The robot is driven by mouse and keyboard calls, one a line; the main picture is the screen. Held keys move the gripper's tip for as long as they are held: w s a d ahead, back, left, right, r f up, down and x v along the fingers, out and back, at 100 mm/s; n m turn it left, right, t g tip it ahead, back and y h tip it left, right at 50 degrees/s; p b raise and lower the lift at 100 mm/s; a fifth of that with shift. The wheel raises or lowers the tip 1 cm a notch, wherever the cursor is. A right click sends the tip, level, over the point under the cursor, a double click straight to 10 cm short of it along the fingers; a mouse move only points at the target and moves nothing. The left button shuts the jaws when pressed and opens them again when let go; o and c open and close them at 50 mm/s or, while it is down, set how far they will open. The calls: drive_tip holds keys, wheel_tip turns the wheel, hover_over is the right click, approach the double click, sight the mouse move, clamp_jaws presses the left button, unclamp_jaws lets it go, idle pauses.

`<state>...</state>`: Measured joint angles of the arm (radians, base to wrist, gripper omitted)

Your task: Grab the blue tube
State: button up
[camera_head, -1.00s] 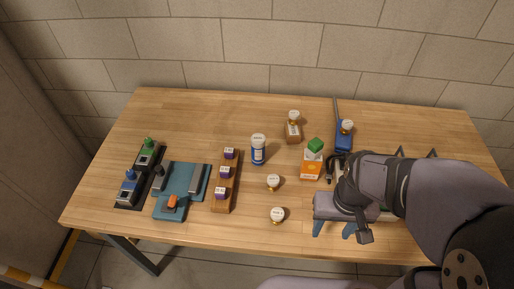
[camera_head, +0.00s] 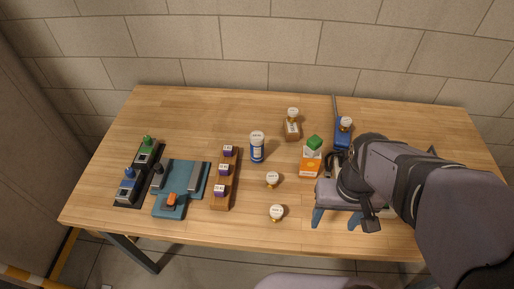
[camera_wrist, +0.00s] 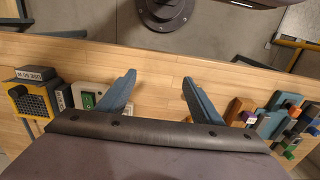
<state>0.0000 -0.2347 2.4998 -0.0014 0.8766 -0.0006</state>
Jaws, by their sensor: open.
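A blue tube with a white label and white lid (camera_head: 257,147) stands upright near the middle of the table in the head view. I cannot make it out in the wrist view. My gripper (camera_head: 335,219) is over the right front part of the table, to the right of the tube and nearer the front edge. Its two blue fingers are spread, and the wrist view shows only bare wood between them (camera_wrist: 158,80). Nothing is held.
An orange carton with a green top (camera_head: 311,158) stands between tube and arm. White-lidded items (camera_head: 272,179), (camera_head: 276,212) stand in front. A brown rack with purple blocks (camera_head: 225,178) and a teal fixture (camera_head: 181,184) are left. A blue device with an antenna (camera_head: 342,134) is behind my arm.

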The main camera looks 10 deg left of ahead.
drive_tip(key=r, duration=0.2)
drive_tip(key=t+y+b, duration=0.1)
drive_tip(key=t+b, duration=0.5)
drive_tip(key=t, duration=0.9)
hover_over(256, 146)
wheel_tip(256, 146, down, 3)
drive_tip(key=s+r+t+h+b, duration=0.1)
drive_tip(key=t, duration=0.1)
drive_tip(key=shift+t+h, duration=0.3)
drive_tip(key=shift+t, duration=0.2)
wheel_tip(256, 146, down, 10)
drive_tip(key=shift+s+r, duration=0.1)
drive_tip(key=shift+s, duration=0.05)
